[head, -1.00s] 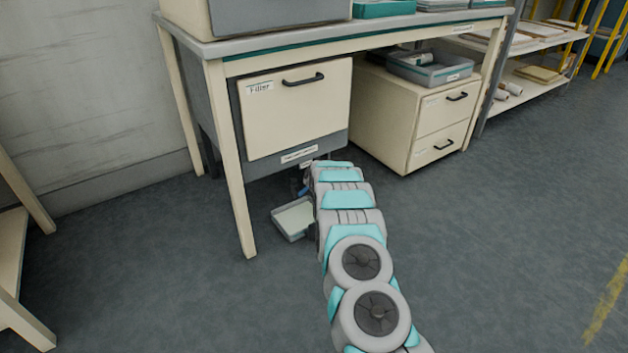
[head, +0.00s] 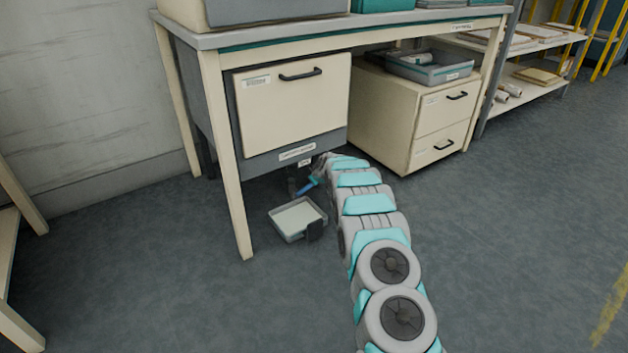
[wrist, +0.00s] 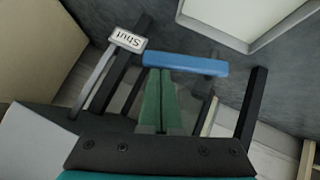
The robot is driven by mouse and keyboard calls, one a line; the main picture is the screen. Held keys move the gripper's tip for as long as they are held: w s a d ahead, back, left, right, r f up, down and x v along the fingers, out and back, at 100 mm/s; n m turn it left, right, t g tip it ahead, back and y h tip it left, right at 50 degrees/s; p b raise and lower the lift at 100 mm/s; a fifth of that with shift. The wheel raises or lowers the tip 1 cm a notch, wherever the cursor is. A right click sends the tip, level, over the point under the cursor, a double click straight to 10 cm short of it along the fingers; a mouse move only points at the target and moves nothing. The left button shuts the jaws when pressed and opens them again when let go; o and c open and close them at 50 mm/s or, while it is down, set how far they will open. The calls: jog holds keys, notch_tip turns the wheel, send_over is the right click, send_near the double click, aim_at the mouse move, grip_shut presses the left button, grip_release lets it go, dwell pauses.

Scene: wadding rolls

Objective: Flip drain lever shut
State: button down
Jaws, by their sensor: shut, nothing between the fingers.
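The blue drain lever (wrist: 186,63) lies across the upper middle of the wrist view, close to level in the picture. It also shows in the head view (head: 307,187) under the cabinet, sloping beside my arm. A white label reading "Shut" (wrist: 127,40) sits by the lever's left end. My gripper (wrist: 158,73) has its two green fingers together and empty. Their tips are right at the lever's near edge; I cannot tell whether they touch it. In the head view my arm hides the fingers.
A shallow grey tray (head: 297,219) stands on the floor below the lever. The cream cabinet front (head: 292,108) hangs above it, with a bench leg (head: 226,160) to the left. A drawer unit (head: 410,115) stands to the right. Floor at the right is open.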

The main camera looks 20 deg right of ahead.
jog(key=shift+w+d+f+m+g+y+b, duration=0.15)
jog(key=shift+d+f+m+g+y+b, duration=0.35)
jog(key=shift+y, duration=0.3)
jog(key=shift+w+d+f+m+g+y+b, duration=0.25)
jog(key=shift+f+m+y, duration=0.25)
jog(key=shift+f+y, duration=0.25)
jog(key=shift+s, duration=0.15)
jog(key=w+r+v, duration=0.1)
jog(key=r+v, duration=0.1)
jog(key=v, duration=1.1)
jog(key=shift+w+a, duration=0.35)
jog(key=shift+w, duration=0.05)
dwell(0.4)
